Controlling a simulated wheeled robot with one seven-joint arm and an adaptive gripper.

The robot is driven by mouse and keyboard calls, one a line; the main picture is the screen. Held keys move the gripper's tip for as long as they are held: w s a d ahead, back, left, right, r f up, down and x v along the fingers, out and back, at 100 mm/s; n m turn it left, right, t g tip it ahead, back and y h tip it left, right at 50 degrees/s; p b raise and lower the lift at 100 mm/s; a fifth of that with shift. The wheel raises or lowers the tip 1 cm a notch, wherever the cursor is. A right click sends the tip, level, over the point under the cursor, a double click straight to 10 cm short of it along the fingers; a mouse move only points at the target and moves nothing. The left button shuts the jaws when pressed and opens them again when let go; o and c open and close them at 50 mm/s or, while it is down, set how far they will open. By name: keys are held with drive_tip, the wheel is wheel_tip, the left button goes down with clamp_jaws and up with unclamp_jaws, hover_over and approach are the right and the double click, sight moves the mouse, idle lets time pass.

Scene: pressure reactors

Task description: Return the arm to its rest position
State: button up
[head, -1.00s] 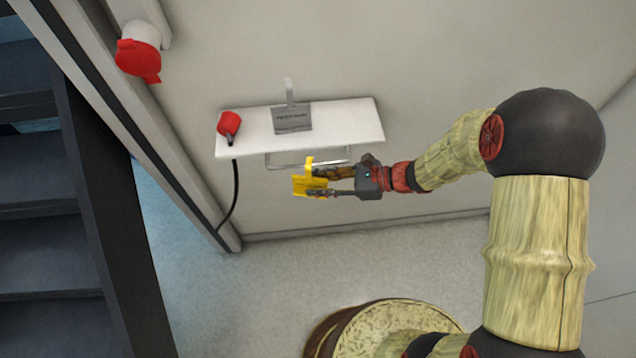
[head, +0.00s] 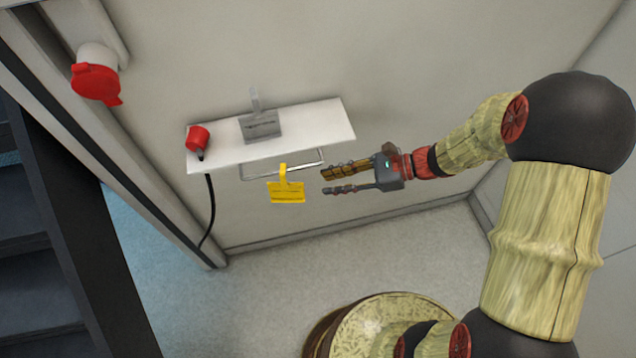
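My gripper (head: 324,182) is in the head view, right of the middle, below the white shelf. Its two fingers are apart with nothing between them, pointing left. A yellow tag (head: 287,190) hangs from the metal rail (head: 312,160) under the shelf, a short gap to the left of my fingertips. The tag and the gripper do not appear to touch. My arm reaches in from the right side.
A red wall socket (head: 97,82) is at upper left. Dark stairs (head: 40,280) stand at left.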

drive_tip(key=shift+d+r, duration=0.15)
drive_tip(key=shift+d, duration=0.25)
drive_tip(key=s+d+f+n+g+h, duration=0.1)
drive_tip(key=s+d+n+g+h, duration=0.1)
drive_tip(key=s+d+n+h, duration=0.65)
drive_tip(key=s+d+r+n+t+h, duration=0.2)
drive_tip(key=r+n, duration=0.3)
drive_tip(key=r, duration=0.5)
drive_tip(key=s+d+r+n+t+h, duration=0.3)
drive_tip(key=r+n+t, duration=0.1)
drive_tip(key=r, duration=0.6)
drive_tip(key=shift+s+n+t, duration=0.3)
drive_tip(key=shift+n+t, duration=0.05)
drive_tip(key=shift+t, duration=0.35)
